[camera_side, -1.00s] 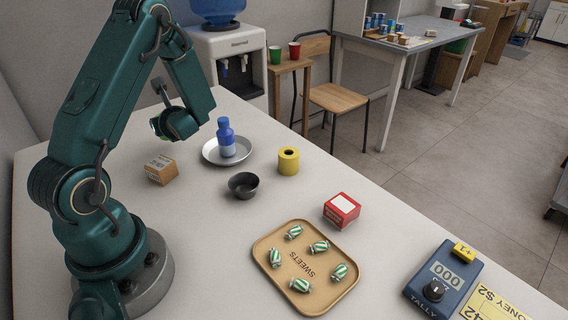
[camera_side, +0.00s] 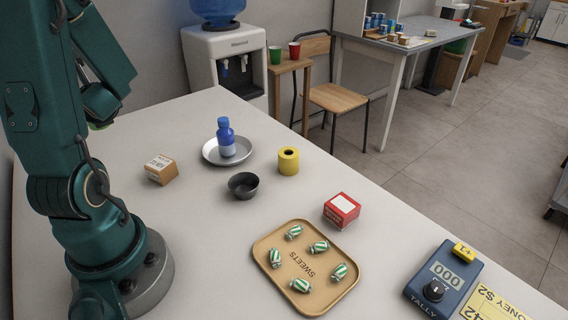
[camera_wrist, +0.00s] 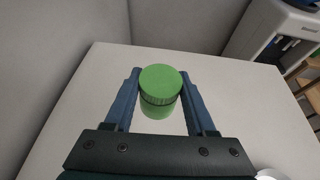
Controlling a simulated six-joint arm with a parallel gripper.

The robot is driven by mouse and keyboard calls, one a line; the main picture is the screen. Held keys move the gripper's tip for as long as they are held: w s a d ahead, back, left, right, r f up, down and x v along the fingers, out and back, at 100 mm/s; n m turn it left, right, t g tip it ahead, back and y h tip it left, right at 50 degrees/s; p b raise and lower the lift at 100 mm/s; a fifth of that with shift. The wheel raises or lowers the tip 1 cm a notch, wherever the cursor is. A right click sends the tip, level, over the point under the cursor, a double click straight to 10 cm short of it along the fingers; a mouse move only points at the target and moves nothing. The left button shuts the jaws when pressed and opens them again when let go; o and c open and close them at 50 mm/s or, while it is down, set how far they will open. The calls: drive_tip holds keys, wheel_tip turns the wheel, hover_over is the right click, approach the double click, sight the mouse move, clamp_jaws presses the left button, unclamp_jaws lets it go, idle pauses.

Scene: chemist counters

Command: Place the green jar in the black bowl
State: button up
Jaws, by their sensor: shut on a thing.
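The black bowl (camera_side: 243,187) stands upright and empty on the white counter in the side view, in front of the metal dish. The green jar (camera_wrist: 159,88) shows in the wrist view, its ribbed green lid towards the camera. My gripper (camera_wrist: 160,92) is shut on it, one blue finger on each side. In the side view my arm is at the far left and hides most of the gripper.
A blue bottle (camera_side: 226,138) stands in the metal dish (camera_side: 207,152). A brown box (camera_side: 161,170), a yellow roll (camera_side: 288,162) and a red box (camera_side: 341,210) surround the bowl. A sweets tray (camera_side: 262,247) and a tally counter (camera_side: 443,283) are nearer. The counter's back left is clear.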

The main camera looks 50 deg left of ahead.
drive_tip(key=shift+w+d+r+n, duration=0.15)
drive_tip(key=shift+d+r+n, duration=0.15)
drive_tip(key=shift+r, duration=0.1)
drive_tip(key=w+d, duration=0.4)
drive_tip(key=d, duration=0.2)
drive_tip(key=m+t, duration=0.3)
hover_over(245, 187)
drive_tip(key=f, duration=0.4)
drive_tip(key=d+f, duration=0.1)
drive_tip(key=f, duration=0.2)
drive_tip(key=shift+s, duration=0.3)
drive_tip(key=shift+f, duration=2.05)
drive_tip(key=shift+f, duration=0.2)
drive_tip(key=shift+f, duration=0.1)
drive_tip(key=o, duration=1.4)
drive_tip(key=shift+c, duration=0.2)
